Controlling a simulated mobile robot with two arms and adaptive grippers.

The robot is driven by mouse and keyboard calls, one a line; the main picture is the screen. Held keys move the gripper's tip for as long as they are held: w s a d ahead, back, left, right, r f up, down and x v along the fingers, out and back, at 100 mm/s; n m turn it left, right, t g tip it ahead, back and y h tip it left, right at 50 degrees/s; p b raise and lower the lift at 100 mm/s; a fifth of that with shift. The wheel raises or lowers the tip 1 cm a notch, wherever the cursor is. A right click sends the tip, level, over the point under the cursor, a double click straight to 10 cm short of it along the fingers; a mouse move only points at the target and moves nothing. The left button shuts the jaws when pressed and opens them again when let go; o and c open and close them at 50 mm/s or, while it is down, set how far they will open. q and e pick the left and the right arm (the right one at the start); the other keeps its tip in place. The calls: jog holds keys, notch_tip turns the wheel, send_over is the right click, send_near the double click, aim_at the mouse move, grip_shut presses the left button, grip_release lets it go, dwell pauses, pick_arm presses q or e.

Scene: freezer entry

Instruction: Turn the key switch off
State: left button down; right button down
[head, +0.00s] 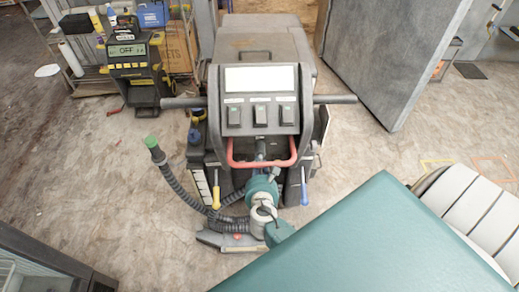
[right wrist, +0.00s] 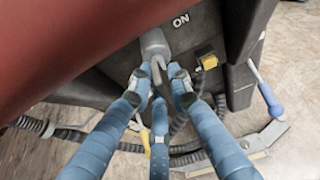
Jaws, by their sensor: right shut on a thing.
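The key switch (right wrist: 154,42) is a grey round barrel on the dark machine body in the right wrist view, with a white "ON" label (right wrist: 181,20) beside it at the upper right. A small metal key (right wrist: 157,66) sticks out from the barrel towards me. My right gripper (right wrist: 158,79) has blue fingers closed around the key, which partly hide it. In the head view my right gripper (head: 264,174) is below the machine's red handle (head: 231,152), in front of its lower body. My left gripper is not in view.
The grey machine (head: 232,97) has side handles and a switch panel. A ribbed hose (head: 178,187) curves at its left. Yellow-tipped (head: 216,193) and blue-tipped (head: 304,187) levers flank my gripper. A grey door (head: 385,50) stands at the right. The left floor is mostly clear.

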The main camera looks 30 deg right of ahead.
jog(key=shift+s+f, duration=0.2)
jog(key=shift+f, duration=0.15)
jog(key=c, duration=1.7)
grip_release()
jog(key=shift+c, duration=0.2)
jog(key=shift+r, duration=0.15)
jog(key=shift+w, duration=0.1)
jog(key=v, duration=1.2)
jog(key=shift+r, duration=0.1)
